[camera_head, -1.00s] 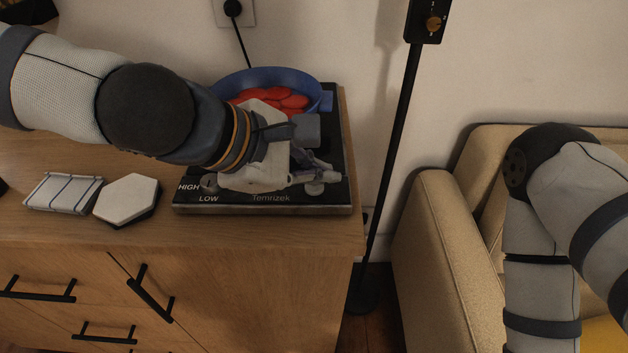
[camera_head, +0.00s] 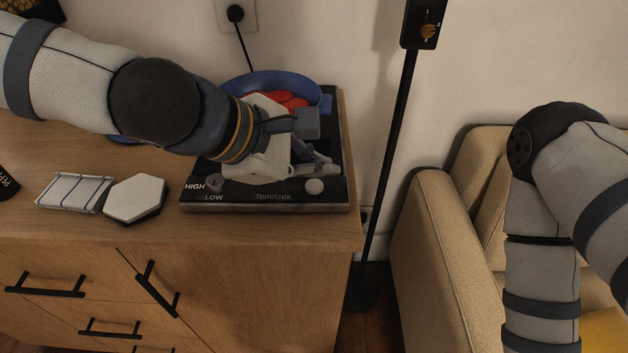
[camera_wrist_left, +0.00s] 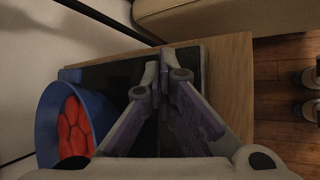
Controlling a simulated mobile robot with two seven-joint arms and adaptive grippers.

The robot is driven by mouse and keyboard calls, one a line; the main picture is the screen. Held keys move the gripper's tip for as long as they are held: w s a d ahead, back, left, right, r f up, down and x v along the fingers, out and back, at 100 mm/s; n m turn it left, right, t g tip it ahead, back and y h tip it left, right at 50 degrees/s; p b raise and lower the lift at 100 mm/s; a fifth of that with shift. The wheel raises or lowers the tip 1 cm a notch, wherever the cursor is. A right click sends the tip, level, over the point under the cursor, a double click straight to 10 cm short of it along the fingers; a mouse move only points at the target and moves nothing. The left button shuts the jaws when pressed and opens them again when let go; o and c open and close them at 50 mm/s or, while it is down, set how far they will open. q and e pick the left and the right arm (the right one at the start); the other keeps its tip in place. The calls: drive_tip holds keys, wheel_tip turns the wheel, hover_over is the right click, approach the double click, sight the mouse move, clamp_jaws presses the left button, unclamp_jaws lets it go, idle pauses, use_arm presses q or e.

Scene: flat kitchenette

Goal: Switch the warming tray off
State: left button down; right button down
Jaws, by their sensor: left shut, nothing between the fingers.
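The warming tray (camera_head: 255,205) is a flat black-topped slab on the wooden cabinet, marked HIGH, LOW and Temrizek along its front. A small knob (camera_head: 214,185) sits by the HIGH and LOW marks at its front left. A pale round knob (camera_head: 314,186) sits at its front right. My left gripper (camera_head: 328,166) is shut and empty over the tray's right part, just behind the pale knob and apart from it in the picture. In the left wrist view its fingertips (camera_wrist_left: 165,72) meet above the tray's black top (camera_wrist_left: 108,78). My right gripper is out of view.
A blue bowl (camera_head: 250,82) of red pieces (camera_head: 284,98) stands on the tray's back part, partly hidden by my left arm. A white hexagonal piece (camera_head: 135,196) and a striped cloth (camera_head: 72,192) lie left of the tray. A black lamp pole (camera_head: 396,140) and beige sofa (camera_head: 430,215) stand right.

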sight(316, 189)
use_arm(q)
drive_tip(key=shift+f, duration=0.2)
